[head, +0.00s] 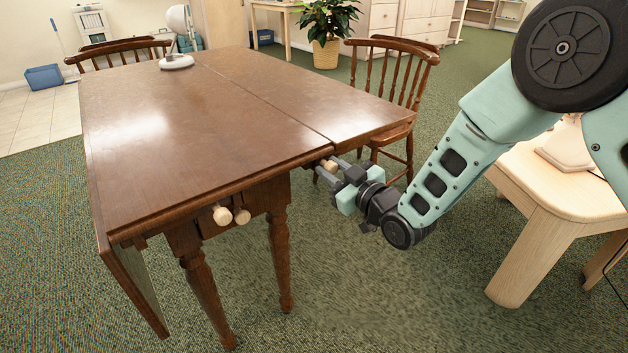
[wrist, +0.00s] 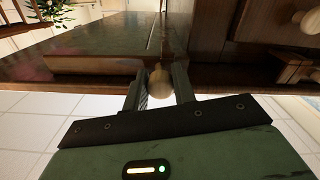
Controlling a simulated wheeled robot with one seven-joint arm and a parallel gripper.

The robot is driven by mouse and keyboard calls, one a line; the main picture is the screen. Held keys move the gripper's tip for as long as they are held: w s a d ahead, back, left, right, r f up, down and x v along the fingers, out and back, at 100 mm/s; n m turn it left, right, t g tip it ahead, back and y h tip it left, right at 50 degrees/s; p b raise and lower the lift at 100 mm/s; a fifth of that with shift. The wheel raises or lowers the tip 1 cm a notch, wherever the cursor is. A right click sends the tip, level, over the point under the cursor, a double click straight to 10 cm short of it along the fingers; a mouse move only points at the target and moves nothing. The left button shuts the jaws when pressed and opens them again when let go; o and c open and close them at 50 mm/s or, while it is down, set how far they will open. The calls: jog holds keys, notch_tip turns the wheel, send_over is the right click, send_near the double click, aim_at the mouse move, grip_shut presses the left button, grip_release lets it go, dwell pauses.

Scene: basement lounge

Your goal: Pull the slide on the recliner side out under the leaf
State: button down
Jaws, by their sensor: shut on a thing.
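The brown drop-leaf table (head: 170,120) fills the middle of the head view. Its right leaf (head: 290,95) is up, level with the top, with a seam between them. The left leaf (head: 130,285) hangs down. My gripper (head: 327,168) is under the near edge of the raised leaf. In the wrist view my gripper (wrist: 160,88) has a finger on each side of the slide's pale round knob (wrist: 160,80) and is shut on it. The slide's bar behind the knob is mostly hidden. Two other pale knobs (head: 231,215) stick out of the table's near end.
A wooden chair (head: 395,75) stands behind the raised leaf, and another (head: 115,50) at the far left. A pale side table (head: 545,185) stands at right, below my arm. A white round-based object (head: 176,62) rests on the tabletop. The carpet in front is clear.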

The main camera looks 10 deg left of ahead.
jog(key=shift+w+d, duration=0.35)
jog(key=c, duration=1.4)
grip_release()
jog(key=shift+w+d, duration=0.1)
jog(key=shift+c, duration=0.2)
jog(key=shift+s+d, duration=0.2)
jog(key=shift+s, duration=0.15)
jog(key=p+v, duration=0.1)
jog(key=v, duration=1.5)
jog(key=shift+s+d, duration=0.2)
jog(key=shift+s, duration=0.05)
jog(key=shift+a, duration=0.1)
